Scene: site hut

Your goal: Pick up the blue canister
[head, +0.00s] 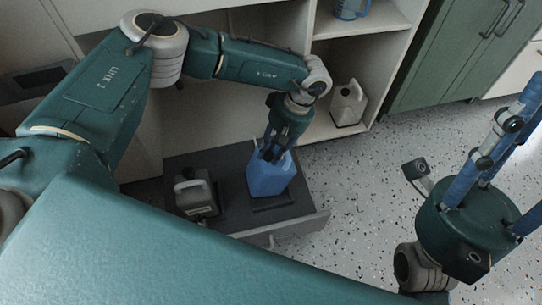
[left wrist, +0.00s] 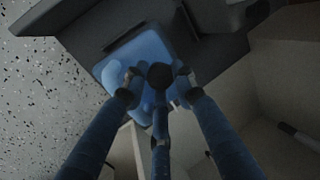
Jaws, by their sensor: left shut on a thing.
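The blue canister (head: 269,176) stands upright on a dark drawer (head: 300,222), on its right side. My left gripper (head: 272,152) is above it with its fingers at the canister's top, shut on it. In the left wrist view the blue canister (left wrist: 150,60) shows beneath the fingers of my left gripper (left wrist: 155,80), with a dark round cap between them. The fingers hide part of the canister's top.
A grey canister (head: 195,194) stands close to the left of the blue one on the same drawer. A white canister (head: 348,103) is on a low shelf behind, and a blue jug (head: 351,9) is on a higher shelf. A green cabinet (head: 440,55) stands back right.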

